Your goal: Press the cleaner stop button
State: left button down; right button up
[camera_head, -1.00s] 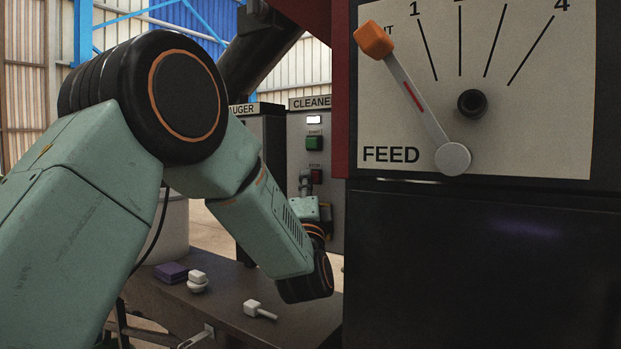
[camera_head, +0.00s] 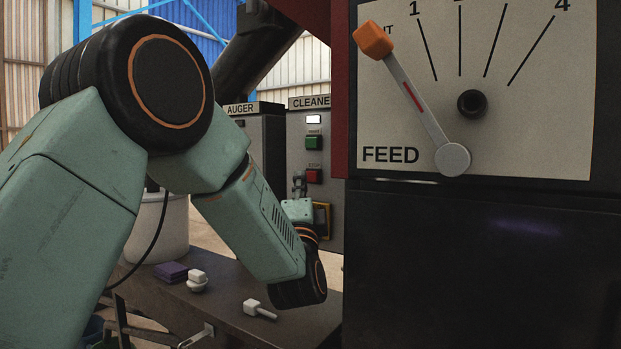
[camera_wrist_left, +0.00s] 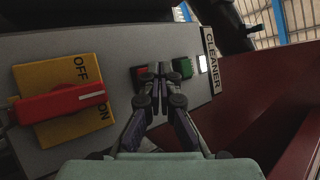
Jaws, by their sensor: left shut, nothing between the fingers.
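The cleaner panel (camera_head: 326,215) is a grey box behind my left arm, with a CLEANER label (camera_head: 309,102). Its red stop button (camera_head: 315,176) sits below the green start button (camera_head: 314,143). My left gripper (camera_head: 299,178) is just left of and below the red button, shut and empty. In the left wrist view the shut fingertips (camera_wrist_left: 160,72) overlap the right edge of the red button (camera_wrist_left: 138,73), with the green button (camera_wrist_left: 183,67) to their right. I cannot tell whether they touch the panel. My right gripper is not in view.
A pale lamp (camera_head: 313,119) is above the green button. A red rotary handle (camera_wrist_left: 62,103) on a yellow OFF/ON plate stands out beside the stop button. The FEED dial (camera_head: 400,155) and dark machine body fill the right. A bench (camera_head: 225,305) with small items is below.

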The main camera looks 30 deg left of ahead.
pick_arm(q)
jog(key=shift+s+a, duration=0.2)
jog(key=shift+s, duration=2.25)
